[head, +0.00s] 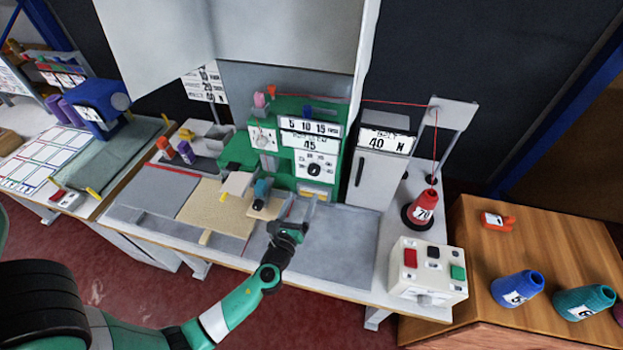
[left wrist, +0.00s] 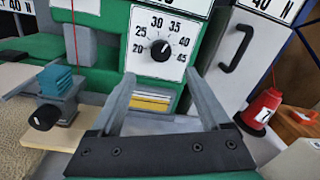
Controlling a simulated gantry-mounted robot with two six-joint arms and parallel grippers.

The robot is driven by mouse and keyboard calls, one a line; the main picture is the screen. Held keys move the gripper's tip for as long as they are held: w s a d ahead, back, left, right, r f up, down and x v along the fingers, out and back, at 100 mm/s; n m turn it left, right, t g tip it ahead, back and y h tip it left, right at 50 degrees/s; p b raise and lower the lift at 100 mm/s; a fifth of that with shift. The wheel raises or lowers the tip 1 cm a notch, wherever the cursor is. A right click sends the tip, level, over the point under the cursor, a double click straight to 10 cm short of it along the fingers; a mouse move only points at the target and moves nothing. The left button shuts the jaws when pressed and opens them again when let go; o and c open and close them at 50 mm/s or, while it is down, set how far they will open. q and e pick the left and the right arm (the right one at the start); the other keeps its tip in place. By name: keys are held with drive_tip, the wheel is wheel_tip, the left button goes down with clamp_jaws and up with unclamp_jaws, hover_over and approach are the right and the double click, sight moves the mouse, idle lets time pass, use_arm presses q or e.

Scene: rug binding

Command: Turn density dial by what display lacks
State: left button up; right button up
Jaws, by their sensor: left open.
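The density dial is a black round knob (head: 314,169) on a white numbered plate on the green machine (head: 288,133). In the left wrist view the knob (left wrist: 161,50) is ringed by numbers from 20 to 45, and its white mark seems to point up and right; the exact number is unclear. My left gripper (head: 297,207) is open and empty, in front of and below the dial. Its fingers (left wrist: 158,76) point toward the dial plate, apart from the knob. My right gripper is out of view.
A white cabinet marked 40 N (head: 376,165) stands right of the machine. A teal block on a knobbed clamp (left wrist: 57,84) is left of my gripper. The grey mat (head: 335,243) is clear.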

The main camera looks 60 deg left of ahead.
sight(313, 174)
use_arm(q)
drive_tip(key=b+x, duration=0.1)
drive_tip(key=x, duration=0.8)
drive_tip(key=shift+w+a, duration=0.15)
drive_tip(key=shift+w, duration=0.1)
clamp_jaws()
